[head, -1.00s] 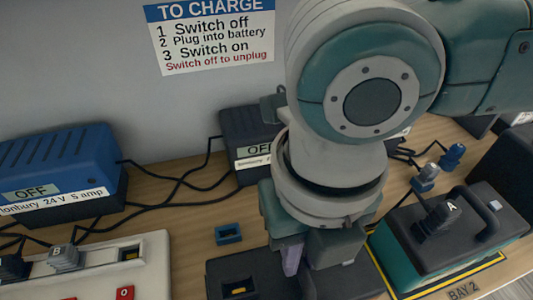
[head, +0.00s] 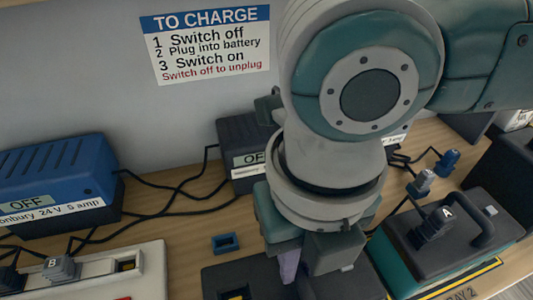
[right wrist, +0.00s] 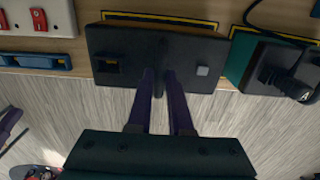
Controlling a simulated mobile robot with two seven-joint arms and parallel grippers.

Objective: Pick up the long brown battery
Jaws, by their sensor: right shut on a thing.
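A long battery with a dark top (head: 225,280) sits under my right gripper at the bench's front. It also shows in the right wrist view (right wrist: 205,45). Its brown sides are hard to make out. A yellow contact shows in its socket. My right gripper (head: 305,268) is shut on the handle in the middle of the battery's top. In the right wrist view its purple fingers (right wrist: 160,78) stand on both sides of that handle. I cannot tell whether the battery is clear of the bench. A purple piece at that view's left edge may be my left gripper (right wrist: 10,125).
A teal battery (head: 440,235) with grey plug A stands close on the right. A blue charger (head: 60,180) reads OFF; a dark charger (head: 240,150) stands behind my arm. Cables cross the bench. A small blue holder (head: 225,243) and a white switch panel (head: 150,260) are to the left.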

